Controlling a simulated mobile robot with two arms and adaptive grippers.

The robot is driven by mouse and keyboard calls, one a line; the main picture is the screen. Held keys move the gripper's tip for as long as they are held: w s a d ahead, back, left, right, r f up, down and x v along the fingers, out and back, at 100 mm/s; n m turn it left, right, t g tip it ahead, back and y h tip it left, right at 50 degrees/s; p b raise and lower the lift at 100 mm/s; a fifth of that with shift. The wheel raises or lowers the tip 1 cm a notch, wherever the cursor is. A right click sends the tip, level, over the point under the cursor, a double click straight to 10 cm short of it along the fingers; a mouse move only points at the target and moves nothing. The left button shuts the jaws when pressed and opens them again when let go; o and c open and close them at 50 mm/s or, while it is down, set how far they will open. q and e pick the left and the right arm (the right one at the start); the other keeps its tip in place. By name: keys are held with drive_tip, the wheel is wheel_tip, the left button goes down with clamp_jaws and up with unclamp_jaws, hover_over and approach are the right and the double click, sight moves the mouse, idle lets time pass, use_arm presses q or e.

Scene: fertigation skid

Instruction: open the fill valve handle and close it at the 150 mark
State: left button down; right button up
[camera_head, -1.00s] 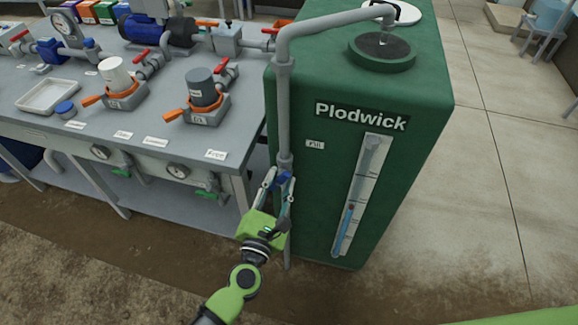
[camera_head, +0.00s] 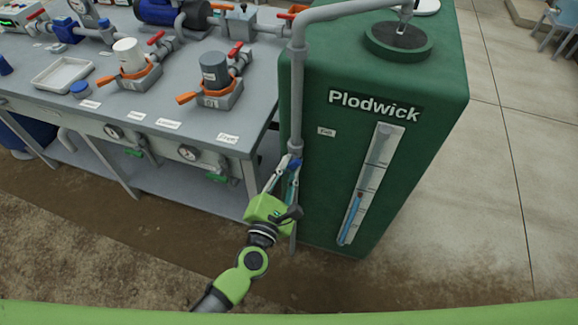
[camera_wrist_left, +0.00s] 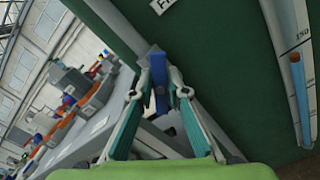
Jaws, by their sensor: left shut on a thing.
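The blue fill valve handle (camera_head: 296,163) sits on the grey vertical pipe (camera_head: 297,100) at the left front of the green tank (camera_head: 440,110). My left gripper (camera_head: 288,165) is shut on the handle; the left wrist view shows the blue handle (camera_wrist_left: 161,94) between its fingertips (camera_wrist_left: 162,86). The fingers partly hide the valve. The tank's level gauge (camera_head: 384,150) holds a blue column with an orange float (camera_head: 360,194). In the left wrist view the float (camera_wrist_left: 296,57) stands a little below the printed 150 mark (camera_wrist_left: 303,36). My right gripper is not in view.
A grey bench (camera_head: 60,118) with pumps, orange-handled fittings and a white tray (camera_head: 63,74) stands left of the tank. Green-handled valves (camera_head: 217,176) hang under its front edge. Bare soil lies in front, and open concrete floor (camera_head: 505,190) lies right of the tank.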

use_arm(q)
drive_tip(key=shift+r+m+p, duration=0.1)
drive_tip(key=shift+m+p, duration=0.35)
drive_tip(key=shift+m, duration=0.75)
drive_tip(key=m+p, duration=0.1)
drive_tip(key=m, duration=0.2)
drive_tip(key=shift+m, duration=0.3)
drive_tip(key=m+p, duration=0.1)
drive_tip(key=m, duration=0.2)
drive_tip(key=shift+m, duration=0.3)
drive_tip(key=shift+d+m+p, duration=0.1)
drive_tip(key=shift+m+p, duration=0.2)
drive_tip(key=shift+m, duration=0.3)
drive_tip(key=c, duration=2)
unclamp_jaws()
drive_tip(key=shift+w, duration=0.1)
drive_tip(key=shift+c, duration=0.2)
drive_tip(key=shift+f, duration=0.25)
